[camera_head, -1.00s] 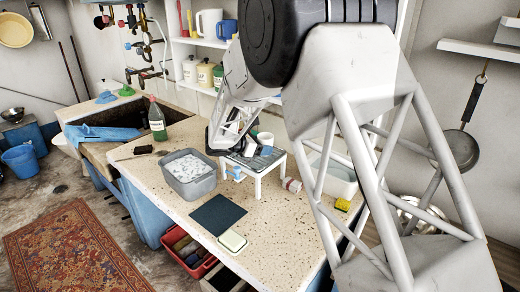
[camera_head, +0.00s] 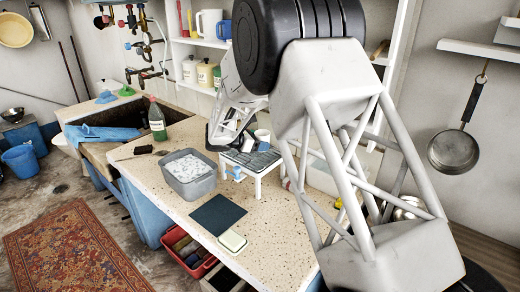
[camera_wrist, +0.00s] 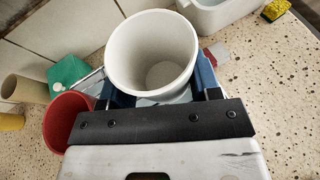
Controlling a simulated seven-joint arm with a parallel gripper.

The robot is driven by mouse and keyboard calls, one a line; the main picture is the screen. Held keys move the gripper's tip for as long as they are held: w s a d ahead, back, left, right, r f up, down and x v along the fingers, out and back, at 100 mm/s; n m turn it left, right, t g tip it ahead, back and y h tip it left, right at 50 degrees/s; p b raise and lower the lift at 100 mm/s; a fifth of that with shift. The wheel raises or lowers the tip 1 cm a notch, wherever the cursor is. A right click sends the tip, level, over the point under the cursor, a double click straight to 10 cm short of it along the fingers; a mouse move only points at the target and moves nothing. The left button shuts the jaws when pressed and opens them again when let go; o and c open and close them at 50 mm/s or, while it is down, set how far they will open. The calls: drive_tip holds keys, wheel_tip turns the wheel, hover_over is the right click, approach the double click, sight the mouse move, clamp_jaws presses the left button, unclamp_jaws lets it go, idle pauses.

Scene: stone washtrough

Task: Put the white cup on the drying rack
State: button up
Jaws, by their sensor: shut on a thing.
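The white cup (camera_wrist: 152,50) is between the blue fingers of my gripper (camera_wrist: 158,88) in the wrist view, its open mouth facing the camera and empty. In the head view a pale cup (camera_head: 262,135), which appears to be the same one, shows at the far edge of the drying rack (camera_head: 268,160), beside my gripper (camera_head: 248,138). The rack is a small white-legged stand with a dark grey top. Whether the cup is above the rack or behind it I cannot tell. The arm partly hides this spot.
A red cup (camera_wrist: 66,120) and a green object (camera_wrist: 70,76) are close on the left in the wrist view. A grey tub (camera_head: 188,172) stands left of the rack. A pale basin (camera_wrist: 218,12) and yellow sponge (camera_wrist: 275,10) lie beyond.

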drive_tip(key=shift+f, duration=1.3)
drive_tip(key=shift+f, duration=0.1)
drive_tip(key=o, duration=1)
drive_tip(key=v, duration=1.2)
drive_tip(key=shift+d+r, duration=0.1)
drive_tip(key=shift+r, duration=0.1)
